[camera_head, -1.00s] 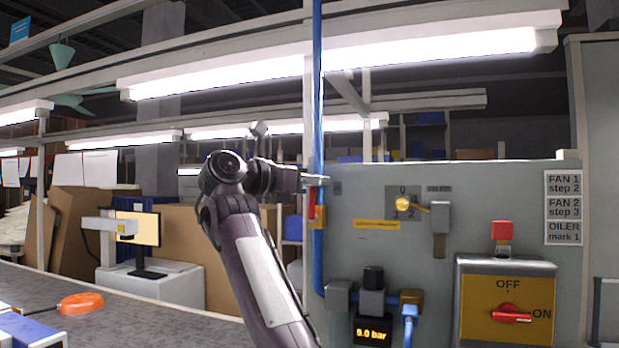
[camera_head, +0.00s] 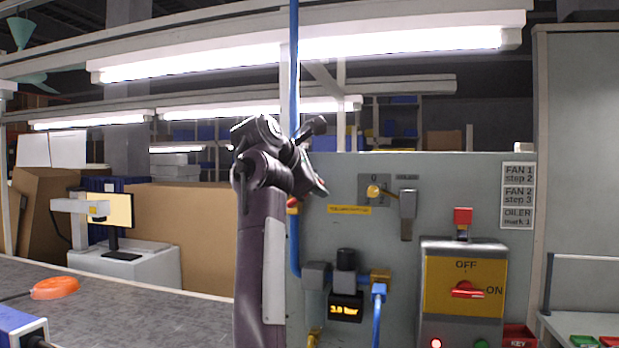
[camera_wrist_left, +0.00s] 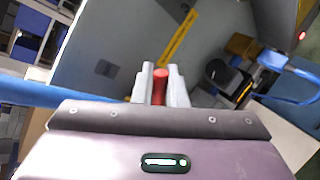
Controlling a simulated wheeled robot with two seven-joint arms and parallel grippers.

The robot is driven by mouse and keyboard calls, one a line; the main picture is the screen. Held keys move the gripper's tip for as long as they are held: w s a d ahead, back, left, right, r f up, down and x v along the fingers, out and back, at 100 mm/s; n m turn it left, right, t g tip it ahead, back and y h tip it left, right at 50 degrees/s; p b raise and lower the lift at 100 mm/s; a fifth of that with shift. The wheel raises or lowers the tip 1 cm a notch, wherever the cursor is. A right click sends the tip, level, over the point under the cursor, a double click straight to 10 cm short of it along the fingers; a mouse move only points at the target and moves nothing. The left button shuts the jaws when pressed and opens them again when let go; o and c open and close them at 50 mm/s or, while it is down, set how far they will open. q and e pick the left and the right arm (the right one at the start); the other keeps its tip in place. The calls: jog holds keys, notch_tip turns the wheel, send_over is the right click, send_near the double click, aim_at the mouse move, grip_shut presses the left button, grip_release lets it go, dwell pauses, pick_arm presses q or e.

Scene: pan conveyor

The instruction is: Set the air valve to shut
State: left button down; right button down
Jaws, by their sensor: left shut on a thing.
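The air valve's red handle (camera_head: 293,203) shows as a small red part beside the blue pipe (camera_head: 294,245), at the left edge of the grey panel. My arm and wrist cover most of it, so I cannot tell its angle there. My left gripper (camera_head: 308,196) is at the handle; its fingertips are hidden in the head view. In the left wrist view the two grey fingers (camera_wrist_left: 161,84) are shut on the red handle (camera_wrist_left: 160,87), which stands between them. My right gripper is not in view.
The grey panel (camera_head: 340,225) carries a yellow-knobbed selector (camera_head: 374,191), a pressure display (camera_head: 345,307) with blurred digits and a yellow switch box (camera_head: 463,287) with a red knob. A conveyor (camera_head: 130,305) with an orange pan (camera_head: 55,288) lies left.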

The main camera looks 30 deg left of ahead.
pick_arm(q)
jog(key=shift+w+d+f+m+g+y, duration=0.1)
jog(key=shift+d+f+m+g+y, duration=0.15)
jog(key=shift+f+m+y, duration=0.45)
jog(key=shift+d+f+m+g+y, duration=0.2)
jog(key=shift+f+m+g+y, duration=0.1)
jog(key=shift+f+m+y, duration=0.4)
jog(key=shift+w+d+f+m+g+y, duration=0.1)
jog(key=shift+d+f+m+g+y, duration=0.15)
jog(key=shift+f+m+y, duration=0.4)
jog(key=shift+f, duration=0.35)
jog(key=c, duration=1.5)
grip_release()
jog(key=shift+c, duration=0.2)
jog(key=shift+d+r, duration=0.1)
jog(key=b+v, duration=0.3)
jog(key=v, duration=0.5)
